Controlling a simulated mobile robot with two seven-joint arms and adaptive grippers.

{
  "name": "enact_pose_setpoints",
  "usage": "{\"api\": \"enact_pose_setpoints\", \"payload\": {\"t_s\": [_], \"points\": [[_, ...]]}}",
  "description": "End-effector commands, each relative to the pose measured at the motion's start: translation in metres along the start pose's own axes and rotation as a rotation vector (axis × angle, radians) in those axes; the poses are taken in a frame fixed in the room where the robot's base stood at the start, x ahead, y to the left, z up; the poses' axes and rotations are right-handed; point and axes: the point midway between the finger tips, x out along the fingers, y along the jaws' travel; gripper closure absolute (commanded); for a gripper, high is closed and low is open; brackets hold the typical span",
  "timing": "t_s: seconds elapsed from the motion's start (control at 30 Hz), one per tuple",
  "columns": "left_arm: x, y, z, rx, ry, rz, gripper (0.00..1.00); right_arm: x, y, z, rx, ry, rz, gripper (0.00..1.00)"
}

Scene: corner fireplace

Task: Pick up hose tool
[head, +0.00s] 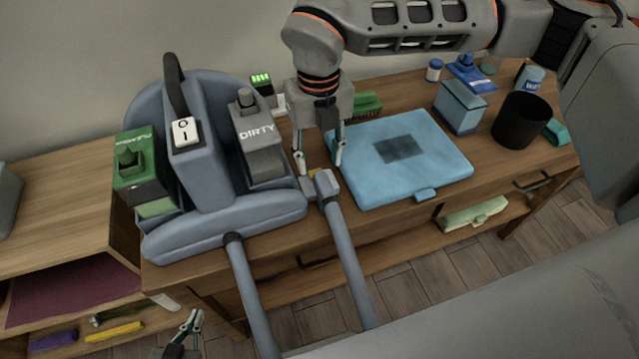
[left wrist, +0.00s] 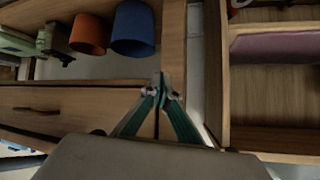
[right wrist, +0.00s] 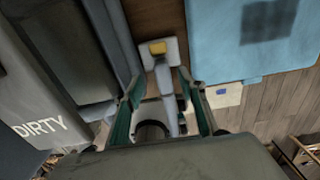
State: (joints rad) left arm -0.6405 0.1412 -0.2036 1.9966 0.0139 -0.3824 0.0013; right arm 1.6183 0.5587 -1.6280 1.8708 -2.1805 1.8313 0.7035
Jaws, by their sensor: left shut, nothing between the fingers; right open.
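The hose tool (head: 326,184) is a grey head with a yellow patch on a long grey tube. It lies at the table's front edge, right of the blue-grey cleaning machine (head: 205,165). My right gripper (head: 319,165) is open, pointing down just above the tool's head. In the right wrist view the hose tool (right wrist: 163,62) shows between the open fingers (right wrist: 158,85); I cannot tell whether they touch it. My left gripper (head: 192,322) is shut and empty, low in front of the table. It also shows shut in the left wrist view (left wrist: 160,88).
A light-blue case (head: 435,150) lies right of the hose tool, with a green brush (head: 366,105) behind it. A blue box (head: 461,105) and a black cup (head: 521,120) stand further right. A wooden shelf unit (head: 65,200) stands at the left.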

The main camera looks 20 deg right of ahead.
Motion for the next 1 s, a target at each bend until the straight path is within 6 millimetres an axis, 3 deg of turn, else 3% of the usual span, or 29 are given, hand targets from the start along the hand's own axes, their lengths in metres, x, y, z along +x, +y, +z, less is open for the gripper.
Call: {"api": "enact_pose_setpoints", "payload": {"t_s": [0.17, 0.5, 0.77, 0.9, 1.0], "points": [[-0.001, 0.004, 0.008, 0.000, -0.014, 0.006, 1.00, 0.014, -0.001, -0.001, -0.001, 0.000, 0.001, 0.60], [0.002, 0.000, -0.001, 0.003, 0.005, 0.000, 1.00, 0.058, -0.003, -0.004, -0.001, 0.003, 0.001, 0.60], [0.003, -0.003, -0.005, 0.005, 0.011, -0.005, 1.00, 0.061, -0.003, -0.003, -0.001, -0.001, 0.002, 0.60], [0.003, -0.003, -0.004, 0.005, 0.009, -0.005, 1.00, 0.061, -0.003, -0.003, -0.001, -0.001, 0.002, 0.96], [0.003, -0.003, -0.003, 0.005, 0.008, -0.005, 1.00, 0.061, -0.003, -0.003, -0.001, -0.001, 0.002, 1.00]]}}
